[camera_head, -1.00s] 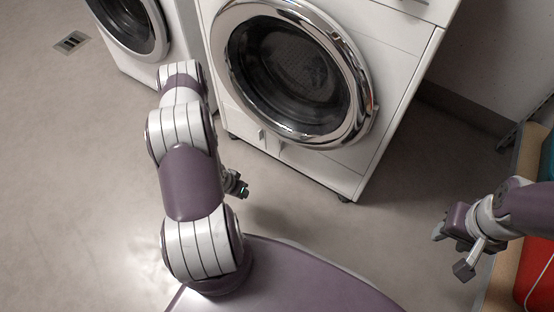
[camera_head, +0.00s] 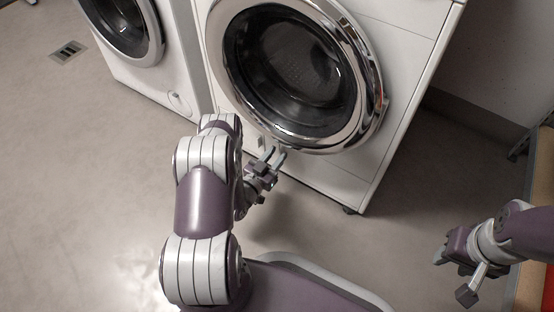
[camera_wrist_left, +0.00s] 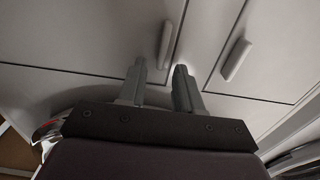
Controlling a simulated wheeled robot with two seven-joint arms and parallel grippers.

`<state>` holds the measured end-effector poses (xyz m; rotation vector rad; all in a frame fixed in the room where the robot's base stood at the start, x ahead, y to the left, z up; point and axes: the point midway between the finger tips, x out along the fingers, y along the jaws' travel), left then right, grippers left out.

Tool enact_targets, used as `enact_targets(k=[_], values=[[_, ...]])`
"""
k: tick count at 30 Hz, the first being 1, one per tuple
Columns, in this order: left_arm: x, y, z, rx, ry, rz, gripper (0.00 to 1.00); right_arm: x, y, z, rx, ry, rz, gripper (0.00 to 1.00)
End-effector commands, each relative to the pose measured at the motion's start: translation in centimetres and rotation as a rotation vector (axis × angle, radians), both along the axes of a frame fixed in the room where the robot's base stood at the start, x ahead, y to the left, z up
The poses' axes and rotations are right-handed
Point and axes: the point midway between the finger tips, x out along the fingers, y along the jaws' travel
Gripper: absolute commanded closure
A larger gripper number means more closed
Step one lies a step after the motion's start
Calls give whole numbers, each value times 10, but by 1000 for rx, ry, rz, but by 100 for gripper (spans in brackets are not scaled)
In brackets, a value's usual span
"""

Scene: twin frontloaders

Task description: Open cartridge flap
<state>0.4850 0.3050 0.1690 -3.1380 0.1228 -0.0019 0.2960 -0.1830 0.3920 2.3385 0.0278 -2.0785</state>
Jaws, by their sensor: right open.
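The washing machine (camera_head: 392,150) stands ahead with its round door shut. Two small panels with raised handles sit low on its front; they look shut, and I cannot tell which is the cartridge flap. In the left wrist view, one handle (camera_wrist_left: 165,45) is just beyond and between my fingertips, and the other handle (camera_wrist_left: 237,60) lies to their right. My left gripper (camera_head: 273,154), also in the left wrist view (camera_wrist_left: 159,68), is open and empty before these panels, apart from the handles as far as I see. My right gripper (camera_head: 452,274) is open and empty at the right.
A second frontloader (camera_head: 150,85) stands to the left. The round door's chrome rim (camera_head: 372,90) is just above my left gripper. A wooden-edged surface (camera_head: 540,170) is at the far right. The floor between the machine and my right gripper is clear.

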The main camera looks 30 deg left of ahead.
Motion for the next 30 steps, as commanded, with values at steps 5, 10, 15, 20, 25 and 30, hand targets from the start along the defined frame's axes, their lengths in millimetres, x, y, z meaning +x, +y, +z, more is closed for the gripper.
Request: enact_targets(k=[5,10,15,20,25,30], values=[[10,-1,0,-1,0,0,66,0,0,-6,0,0,0,57],[10,-1,1,-1,1,0,66,0,0,-5,0,0,0,57],[10,-1,1,-1,1,0,100,0,0,-5,0,0,0,57],[10,-1,1,-1,1,0,100,0,0,-5,0,0,0,57],[10,-1,0,-1,2,0,100,0,0,-5,0,0,0,57],[10,-1,0,-1,2,0,100,0,0,-5,0,0,0,57]])
